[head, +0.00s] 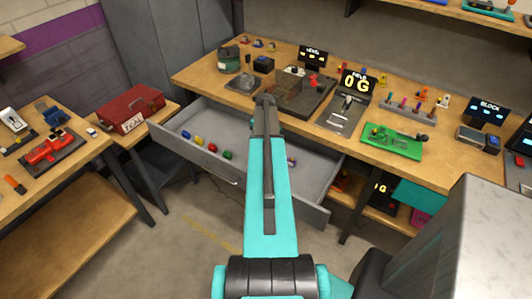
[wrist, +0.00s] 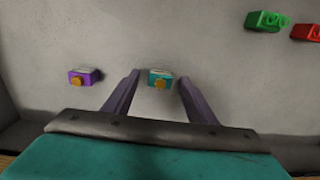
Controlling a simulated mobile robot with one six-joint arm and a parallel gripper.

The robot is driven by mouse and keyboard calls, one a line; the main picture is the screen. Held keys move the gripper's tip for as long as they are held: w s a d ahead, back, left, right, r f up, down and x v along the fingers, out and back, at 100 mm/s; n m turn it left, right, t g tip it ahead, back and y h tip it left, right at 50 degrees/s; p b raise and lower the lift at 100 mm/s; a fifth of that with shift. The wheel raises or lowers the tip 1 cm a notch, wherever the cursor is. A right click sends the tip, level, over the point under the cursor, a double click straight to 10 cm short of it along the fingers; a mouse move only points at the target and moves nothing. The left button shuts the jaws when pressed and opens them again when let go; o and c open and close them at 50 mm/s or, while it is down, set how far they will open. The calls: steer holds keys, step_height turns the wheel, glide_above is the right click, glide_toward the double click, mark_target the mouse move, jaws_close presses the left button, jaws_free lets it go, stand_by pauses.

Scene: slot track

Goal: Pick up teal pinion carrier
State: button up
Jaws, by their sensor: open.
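The teal pinion carrier (wrist: 161,73), a small block with an orange-yellow round piece on its near face, lies on the grey drawer floor. In the wrist view it shows between the tips of my gripper (wrist: 159,79), which is open with a finger on each side. I cannot tell how high the fingers are above the floor. In the head view my arm hides the teal carrier and my gripper.
In the wrist view a purple carrier (wrist: 85,76) lies just left of the left finger. A green carrier (wrist: 264,21) and a red carrier (wrist: 308,32) lie farther right. The open drawer (head: 180,155) has raised walls and sits beneath the workbench (head: 213,72).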

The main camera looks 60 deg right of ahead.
steer(key=c, duration=1.1)
steer(key=shift+r, duration=0.1)
steer(key=shift+c, duration=0.2)
steer(key=shift+r+b, duration=0.4)
steer(key=shift+r, duration=0.25)
steer(key=shift+s+a+r+b, duration=0.15)
steer(key=shift+r+b, duration=0.15)
steer(key=shift+r, duration=0.2)
steer(key=shift+s+a+r+b, duration=0.15)
steer(key=shift+r+b, duration=0.1)
steer(key=shift+r, duration=0.25)
steer(key=s+a+b, duration=0.1)
steer(key=s+a, duration=0.2)
steer(key=s, duration=0.1)
steer(key=s+a+r+b, duration=0.1)
steer(key=s+a, duration=0.2)
steer(key=s+a+b, duration=0.1)
steer(key=s+a, duration=0.3)
steer(key=shift+s+r+b, duration=0.3)
steer(key=shift+b, duration=0.05)
steer(key=shift+w, duration=0.1)
